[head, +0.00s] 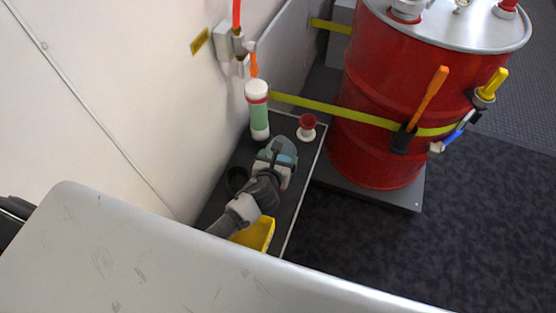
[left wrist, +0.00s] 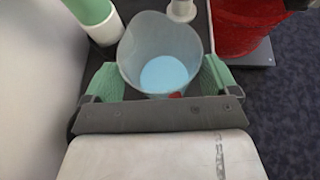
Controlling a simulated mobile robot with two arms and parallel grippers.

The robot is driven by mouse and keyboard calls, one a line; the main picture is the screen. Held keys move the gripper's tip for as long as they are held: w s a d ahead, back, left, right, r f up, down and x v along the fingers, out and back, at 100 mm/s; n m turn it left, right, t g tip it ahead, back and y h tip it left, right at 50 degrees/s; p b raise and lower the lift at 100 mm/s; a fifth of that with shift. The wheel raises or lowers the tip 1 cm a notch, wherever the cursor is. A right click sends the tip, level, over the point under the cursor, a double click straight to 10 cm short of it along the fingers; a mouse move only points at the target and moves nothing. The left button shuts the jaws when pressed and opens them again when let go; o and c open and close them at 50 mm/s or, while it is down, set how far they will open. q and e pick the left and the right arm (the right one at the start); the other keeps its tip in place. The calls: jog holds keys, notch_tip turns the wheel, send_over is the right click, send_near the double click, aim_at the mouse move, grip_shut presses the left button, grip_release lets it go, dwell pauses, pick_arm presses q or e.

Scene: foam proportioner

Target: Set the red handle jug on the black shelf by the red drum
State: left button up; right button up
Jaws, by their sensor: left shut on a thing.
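The jug (left wrist: 160,45) is a translucent cup with pale blue liquid inside. A small red spot, perhaps its handle, shows at its near side in the left wrist view. My left gripper (left wrist: 158,88) is shut on the jug, with a green finger pad on each side. In the head view the jug (head: 283,148) is upright at the end of my left gripper (head: 273,165), partly hidden by it. It is over the black shelf (head: 306,160); I cannot tell whether it touches. The red drum (head: 375,95) stands right of the shelf. My right gripper is out of view.
A green and white bottle (head: 258,112) stands behind the jug, near the wall. A small red-topped white item (head: 307,128) stands at the shelf's back right. A yellow container (head: 257,236) and a dark round item (head: 236,178) are nearer.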

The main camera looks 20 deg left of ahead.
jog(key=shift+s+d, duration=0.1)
pick_arm(q)
jog(key=o, duration=1)
jog(key=shift+o, duration=0.6)
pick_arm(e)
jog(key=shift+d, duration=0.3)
pick_arm(q)
jog(key=p+v, duration=0.1)
jog(key=v, duration=1.1)
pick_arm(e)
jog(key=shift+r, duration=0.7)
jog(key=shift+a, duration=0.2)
